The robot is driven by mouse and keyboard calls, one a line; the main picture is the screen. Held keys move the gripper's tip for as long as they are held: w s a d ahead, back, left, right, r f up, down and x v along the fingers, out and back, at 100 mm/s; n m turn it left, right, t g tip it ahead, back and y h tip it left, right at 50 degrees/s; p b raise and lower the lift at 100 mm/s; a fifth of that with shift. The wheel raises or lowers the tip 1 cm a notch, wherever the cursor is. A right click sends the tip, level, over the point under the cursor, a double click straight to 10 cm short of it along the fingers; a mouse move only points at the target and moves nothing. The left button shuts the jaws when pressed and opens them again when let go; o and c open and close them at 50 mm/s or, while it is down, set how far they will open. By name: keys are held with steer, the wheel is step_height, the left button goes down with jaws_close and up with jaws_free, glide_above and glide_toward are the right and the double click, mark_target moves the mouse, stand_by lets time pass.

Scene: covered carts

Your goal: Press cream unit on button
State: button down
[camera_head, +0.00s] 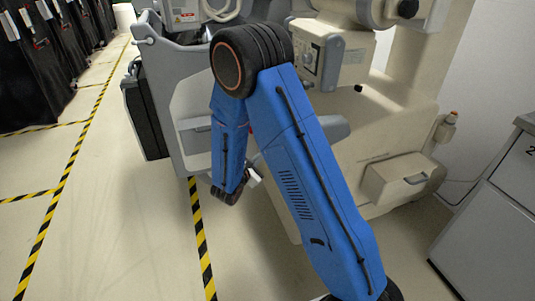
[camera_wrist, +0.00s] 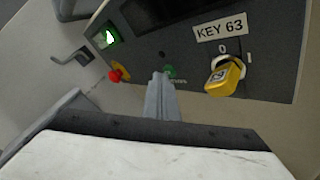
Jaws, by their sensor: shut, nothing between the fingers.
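The cream unit (camera_head: 400,110) stands behind my blue arm in the head view. In the wrist view its dark control panel (camera_wrist: 205,60) fills the upper part. A small green button (camera_wrist: 171,71) sits on the panel, just right of my fingertips. My gripper (camera_wrist: 160,77) is shut and empty, its fingers pointing at the panel. The fingertips look very close to the green button, but I cannot tell whether they touch it.
A grey cabinet (camera_head: 500,210) stands at right. Floor is open at left, past striped tape (camera_head: 200,240).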

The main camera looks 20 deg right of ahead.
steer(key=shift+a, duration=0.65)
steer(key=shift+a, duration=0.1)
steer(key=a, duration=0.4)
steer(key=shift+a, duration=0.4)
stand_by(0.5)
